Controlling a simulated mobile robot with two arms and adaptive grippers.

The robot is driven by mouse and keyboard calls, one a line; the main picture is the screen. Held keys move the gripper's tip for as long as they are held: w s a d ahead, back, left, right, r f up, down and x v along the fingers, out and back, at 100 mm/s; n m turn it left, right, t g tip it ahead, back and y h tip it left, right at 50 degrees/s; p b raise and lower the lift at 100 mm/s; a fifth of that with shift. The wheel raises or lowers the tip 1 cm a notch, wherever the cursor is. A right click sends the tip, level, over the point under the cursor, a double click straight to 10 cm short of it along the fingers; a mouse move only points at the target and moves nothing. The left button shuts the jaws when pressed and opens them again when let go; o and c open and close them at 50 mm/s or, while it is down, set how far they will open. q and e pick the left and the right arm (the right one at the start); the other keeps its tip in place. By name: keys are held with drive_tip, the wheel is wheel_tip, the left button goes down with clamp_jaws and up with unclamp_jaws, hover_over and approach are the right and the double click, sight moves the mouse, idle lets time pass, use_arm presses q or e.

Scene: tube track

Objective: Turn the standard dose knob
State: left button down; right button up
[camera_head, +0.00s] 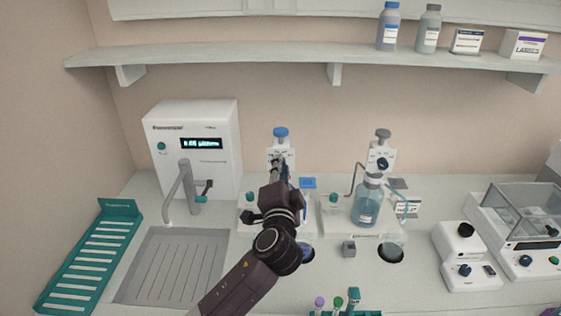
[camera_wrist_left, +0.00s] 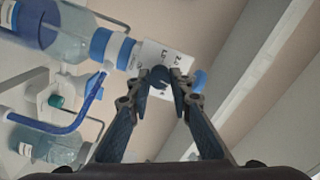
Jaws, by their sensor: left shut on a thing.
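My left gripper (camera_head: 277,170) reaches the front of the left dispenser (camera_head: 281,133), which has a blue top. In the left wrist view the gripper (camera_wrist_left: 167,80) is shut on a small dark blue dose knob (camera_wrist_left: 159,76). The knob stands on a white plate (camera_wrist_left: 150,54) with printed dose marks. The fingers touch the knob on both sides. In the head view my gripper and arm hide the knob and most of that dispenser's bottle. My right gripper is not in view.
A second dispenser with a grey top (camera_head: 383,135) and a dark knob stands to the right on a clear blue bottle (camera_head: 367,205). A white machine (camera_head: 196,145) and tap (camera_head: 185,190) are at left. A teal rack (camera_head: 100,250) lies far left. A shelf (camera_head: 300,53) hangs above.

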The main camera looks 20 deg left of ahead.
use_arm(q)
drive_tip(key=shift+d+f+m+p, duration=0.1)
drive_tip(key=shift+m+p, duration=1.5)
drive_tip(key=shift+m, duration=0.9)
drive_tip(key=shift+f+m+p, duration=0.1)
drive_tip(key=shift+m+p, duration=1.5)
drive_tip(key=shift+m, duration=0.9)
drive_tip(key=c, duration=1.7)
unclamp_jaws()
drive_tip(key=shift+c, duration=0.2)
drive_tip(key=shift+s, duration=0.1)
drive_tip(key=v, duration=1.2)
